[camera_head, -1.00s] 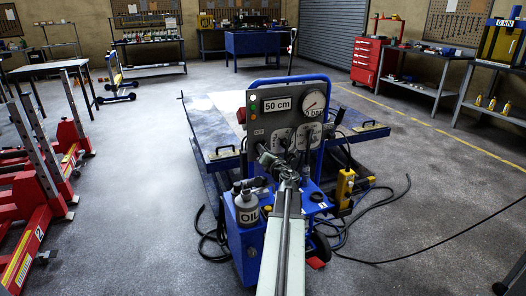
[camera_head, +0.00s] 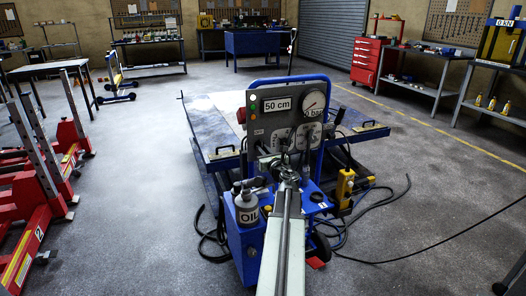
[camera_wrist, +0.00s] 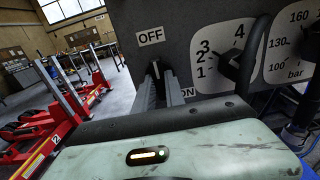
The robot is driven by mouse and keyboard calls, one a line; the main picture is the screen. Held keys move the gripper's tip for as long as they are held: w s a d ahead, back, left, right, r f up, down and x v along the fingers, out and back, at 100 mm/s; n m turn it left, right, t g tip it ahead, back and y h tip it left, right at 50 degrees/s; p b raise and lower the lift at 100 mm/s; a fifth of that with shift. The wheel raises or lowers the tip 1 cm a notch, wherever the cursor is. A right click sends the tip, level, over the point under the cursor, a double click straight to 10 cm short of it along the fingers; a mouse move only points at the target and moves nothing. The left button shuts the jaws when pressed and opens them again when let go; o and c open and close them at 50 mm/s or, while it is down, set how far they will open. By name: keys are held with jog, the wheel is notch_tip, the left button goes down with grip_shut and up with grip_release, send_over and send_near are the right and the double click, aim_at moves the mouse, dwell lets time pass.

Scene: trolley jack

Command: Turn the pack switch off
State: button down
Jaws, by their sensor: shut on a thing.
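The grey control panel (camera_head: 262,128) stands upright on the blue trolley and faces me. In the wrist view the pack switch (camera_wrist: 156,70) is a dark lever at the panel's lower left. The OFF label (camera_wrist: 150,37) is above it and the ON label (camera_wrist: 188,92), partly hidden, is below right. My gripper (camera_wrist: 164,84) is shut on the lever, with its grey fingers either side of it. In the head view my gripper (camera_head: 268,160) is at the panel's lower left and hides the switch. The lever's exact tilt is hard to tell.
Two dials (camera_wrist: 235,50) sit right of the switch, close to my gripper; the nearer has a black knob. An oil can (camera_head: 246,207) stands on the trolley at left. A yellow pendant (camera_head: 345,187) hangs at right, with cables on the floor. Red jacks (camera_head: 45,185) stand far left.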

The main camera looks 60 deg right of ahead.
dwell(0.4)
jog(key=c, duration=1.4)
grip_release()
jog(key=v, duration=0.7)
jog(key=shift+s+a, duration=0.25)
jog(key=shift+s, duration=0.05)
